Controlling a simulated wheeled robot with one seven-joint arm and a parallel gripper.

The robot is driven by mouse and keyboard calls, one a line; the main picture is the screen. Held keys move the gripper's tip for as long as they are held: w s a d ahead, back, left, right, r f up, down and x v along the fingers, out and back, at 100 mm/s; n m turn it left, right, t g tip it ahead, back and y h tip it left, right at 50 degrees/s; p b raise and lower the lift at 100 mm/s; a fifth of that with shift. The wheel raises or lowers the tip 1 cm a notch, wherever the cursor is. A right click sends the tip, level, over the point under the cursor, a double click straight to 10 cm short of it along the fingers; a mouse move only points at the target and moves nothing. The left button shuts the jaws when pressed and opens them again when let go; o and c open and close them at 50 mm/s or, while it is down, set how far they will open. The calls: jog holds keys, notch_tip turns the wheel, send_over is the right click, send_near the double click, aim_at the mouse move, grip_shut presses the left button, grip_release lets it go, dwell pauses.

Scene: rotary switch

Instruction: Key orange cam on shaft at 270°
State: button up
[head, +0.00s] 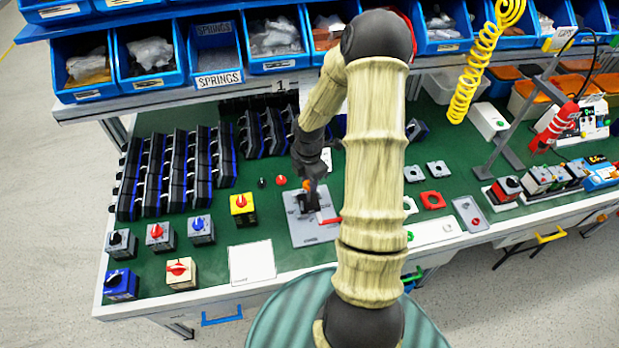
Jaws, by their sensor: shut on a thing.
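My gripper (311,186) is over the grey fixture plate (313,235) in the middle of the green bench, pointing down. A small orange piece, which looks like the orange cam (306,185), shows at its fingertips, and the gripper is shut on it. Just below is a dark block (308,203) on the plate. The shaft is hidden by the gripper and block. I cannot tell whether the cam touches the shaft, or its angle. A red bar (329,220) lies at the plate's right side, partly behind my arm.
Several switch boxes, one yellow (242,205), and a white sheet (251,262) lie to the left. Black racks (165,175) fill the back left. Grey and red plates (432,200) lie right of my arm. Blue bins (150,55) overhang the back.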

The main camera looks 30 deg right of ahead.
jog(key=shift+w+f+b, duration=0.1)
jog(key=shift+f+b, duration=0.6)
jog(key=shift+f, duration=0.55)
jog(key=o, duration=1)
notch_tip(320, 180, up, 17)
jog(key=shift+r+p, duration=0.2)
jog(key=shift+p, duration=0.25)
